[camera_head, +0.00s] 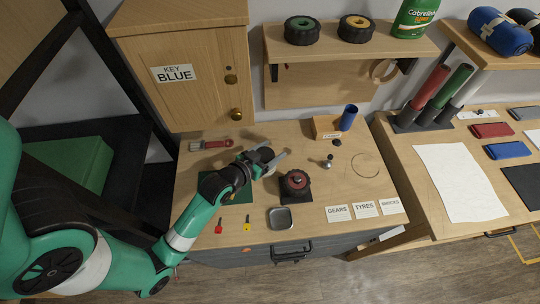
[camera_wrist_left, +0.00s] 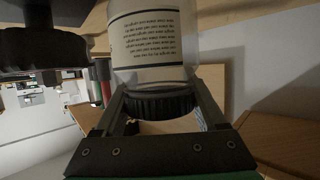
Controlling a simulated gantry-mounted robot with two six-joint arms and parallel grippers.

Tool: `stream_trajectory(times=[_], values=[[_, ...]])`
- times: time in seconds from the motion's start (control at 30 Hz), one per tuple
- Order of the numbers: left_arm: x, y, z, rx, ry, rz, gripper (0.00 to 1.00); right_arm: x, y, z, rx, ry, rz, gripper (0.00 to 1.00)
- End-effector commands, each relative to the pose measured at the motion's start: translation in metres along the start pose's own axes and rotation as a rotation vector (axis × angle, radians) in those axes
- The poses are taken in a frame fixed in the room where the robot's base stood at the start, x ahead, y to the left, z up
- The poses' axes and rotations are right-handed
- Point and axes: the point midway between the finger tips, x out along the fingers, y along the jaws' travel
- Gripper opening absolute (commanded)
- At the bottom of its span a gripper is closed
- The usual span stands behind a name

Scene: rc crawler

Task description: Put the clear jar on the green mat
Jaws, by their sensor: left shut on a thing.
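My left gripper (camera_head: 270,160) is over the left part of the workbench and shut on the clear jar. In the left wrist view the jar (camera_wrist_left: 152,62) is see-through with a printed label and a dark ribbed lid (camera_wrist_left: 160,103); the fingers stand on both sides of the lid. In the head view the jar is small and largely hidden by the gripper. The dark green mat (camera_head: 240,195) lies flat on the bench, partly covered by my left arm, with the gripper to its upper right. My right gripper is not in view.
A red-handled brush (camera_head: 211,144) lies behind the mat. A wooden cabinet (camera_head: 190,90) rises behind.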

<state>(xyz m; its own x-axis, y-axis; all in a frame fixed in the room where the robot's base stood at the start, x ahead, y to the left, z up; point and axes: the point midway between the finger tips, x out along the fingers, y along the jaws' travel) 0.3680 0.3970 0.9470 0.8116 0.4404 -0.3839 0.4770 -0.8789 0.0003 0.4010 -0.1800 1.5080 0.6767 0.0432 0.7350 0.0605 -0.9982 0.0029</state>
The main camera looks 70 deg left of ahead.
Motion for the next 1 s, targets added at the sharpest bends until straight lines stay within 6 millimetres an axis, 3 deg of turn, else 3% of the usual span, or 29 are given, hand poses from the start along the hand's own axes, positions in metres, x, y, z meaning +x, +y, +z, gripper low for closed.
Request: stream_trajectory(times=[0.23, 0.37, 0.47, 0.7, 1.0], values=[[-0.079, 0.019, -0.050, 0.004, 0.002, 0.005, 0.05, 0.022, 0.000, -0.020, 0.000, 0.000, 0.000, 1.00], [-0.123, 0.034, -0.046, 0.008, -0.003, 0.010, 0.05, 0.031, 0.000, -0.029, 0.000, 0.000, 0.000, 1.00], [-0.143, 0.040, -0.047, 0.008, -0.003, 0.009, 0.05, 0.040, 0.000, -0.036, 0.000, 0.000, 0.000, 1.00], [-0.161, 0.045, -0.045, 0.003, -0.001, 0.002, 0.05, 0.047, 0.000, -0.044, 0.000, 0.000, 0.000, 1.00], [-0.162, 0.045, -0.043, 0.000, 0.002, 0.000, 0.05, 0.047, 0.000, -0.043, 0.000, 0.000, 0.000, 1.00]])
